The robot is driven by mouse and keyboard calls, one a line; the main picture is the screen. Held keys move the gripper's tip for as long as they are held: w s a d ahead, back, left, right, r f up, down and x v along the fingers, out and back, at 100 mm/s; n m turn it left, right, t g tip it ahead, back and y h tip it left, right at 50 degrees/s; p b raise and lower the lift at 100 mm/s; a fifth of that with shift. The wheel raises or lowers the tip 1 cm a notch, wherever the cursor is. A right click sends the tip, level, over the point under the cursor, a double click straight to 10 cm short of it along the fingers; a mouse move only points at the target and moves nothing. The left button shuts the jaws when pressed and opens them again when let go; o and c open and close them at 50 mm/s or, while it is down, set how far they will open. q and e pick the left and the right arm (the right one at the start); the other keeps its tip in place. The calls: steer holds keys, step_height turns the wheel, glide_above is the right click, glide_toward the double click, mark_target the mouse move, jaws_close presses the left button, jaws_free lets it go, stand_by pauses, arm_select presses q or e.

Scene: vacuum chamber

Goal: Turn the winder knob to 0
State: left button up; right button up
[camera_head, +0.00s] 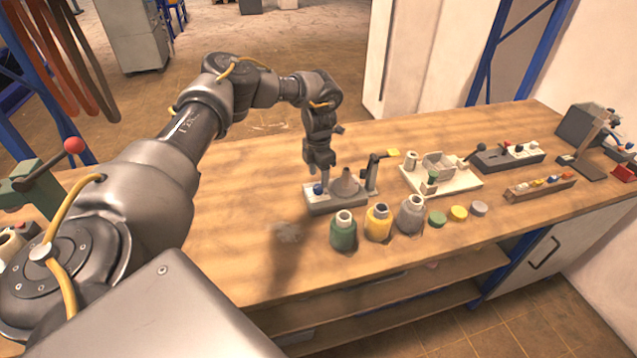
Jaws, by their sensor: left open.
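The winder (338,204) appears to be the small grey-based device on the wooden bench, with a grey cone and a dark upright post on it. Its blue knob (319,190) is at the left end of the base. My left gripper (323,178) points down over that end, right at or just above the knob. It is open; its fingers partly hide the knob, and I cannot tell whether they touch it. The dial marks are too small to read. My right gripper is not in view.
Green (343,234), yellow (378,226) and grey (411,217) bottles stand in front of the winder, with several round caps beside them. A white-based fixture (455,182) is to the right. A red-balled lever (73,146) is at far left. The bench's left-middle is clear.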

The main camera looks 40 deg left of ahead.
mark_target(318, 187)
arm_select(q)
steer(key=shift+f+p, duration=0.45)
steer(key=shift+f, duration=2.05)
steer(key=c, duration=1)
